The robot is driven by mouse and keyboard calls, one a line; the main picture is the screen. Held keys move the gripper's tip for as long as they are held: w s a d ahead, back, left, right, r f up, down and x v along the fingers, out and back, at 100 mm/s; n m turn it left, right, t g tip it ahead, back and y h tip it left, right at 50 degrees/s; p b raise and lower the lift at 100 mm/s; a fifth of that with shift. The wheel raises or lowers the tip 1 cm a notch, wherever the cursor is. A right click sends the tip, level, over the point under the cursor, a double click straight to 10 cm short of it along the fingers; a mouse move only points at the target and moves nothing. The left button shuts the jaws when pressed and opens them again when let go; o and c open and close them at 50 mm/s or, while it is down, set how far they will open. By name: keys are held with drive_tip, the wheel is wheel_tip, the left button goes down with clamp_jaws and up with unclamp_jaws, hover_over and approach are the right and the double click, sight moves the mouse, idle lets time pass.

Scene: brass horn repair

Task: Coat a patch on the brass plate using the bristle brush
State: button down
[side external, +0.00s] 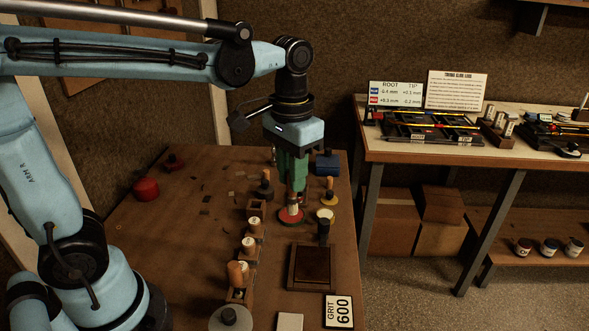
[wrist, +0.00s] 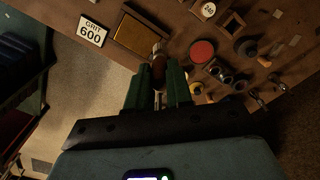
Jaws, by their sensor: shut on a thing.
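My gripper (side external: 292,186) has green fingers and hangs upright over the middle of the bench. It is shut on a wooden-handled tool, probably the bristle brush (side external: 294,206). In the wrist view the tool (wrist: 158,64) shows between the fingertips of my gripper (wrist: 168,82). Its bristles cannot be made out. In the side view its low end is in front of or over a red disc (side external: 287,217); contact is unclear. The plate (side external: 313,264) lies flat in a wooden frame nearer the camera, dark here but brass-coloured in the wrist view (wrist: 138,37).
A dark upright post (side external: 323,231) stands by the plate's far edge. A GRIT 600 card (side external: 339,312) lies at the front. A red pot (side external: 146,188) sits far left; the bench's left middle is mostly clear.

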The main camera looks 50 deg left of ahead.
drive_tip(key=s+d+f, duration=0.2)
drive_tip(key=d, duration=0.7)
wheel_tip(320, 180, down, 8)
drive_tip(key=shift+d, duration=0.15)
drive_tip(key=shift+w+a+r, duration=0.1)
drive_tip(key=shift+w+a, duration=0.5)
drive_tip(key=shift+a, duration=0.05)
drive_tip(key=shift+w+a, duration=2.35)
drive_tip(key=shift+w, duration=0.05)
drive_tip(key=shift+w+a, duration=0.35)
drive_tip(key=shift+a, duration=0.2)
drive_tip(key=shift+s+a, duration=0.15)
drive_tip(key=shift+s, duration=0.2)
drive_tip(key=shift+s+d, duration=3.25)
drive_tip(key=shift+d, duration=0.1)
drive_tip(key=shift+s, duration=0.25)
drive_tip(key=shift+s+a, duration=0.1)
drive_tip(key=shift+a, duration=0.25)
drive_tip(key=shift+w+a, duration=3.2)
drive_tip(key=shift+w, duration=0.1)
drive_tip(key=shift+w+a+r, duration=0.1)
wheel_tip(320, 180, up, 8)
drive_tip(key=shift+f, duration=0.2)
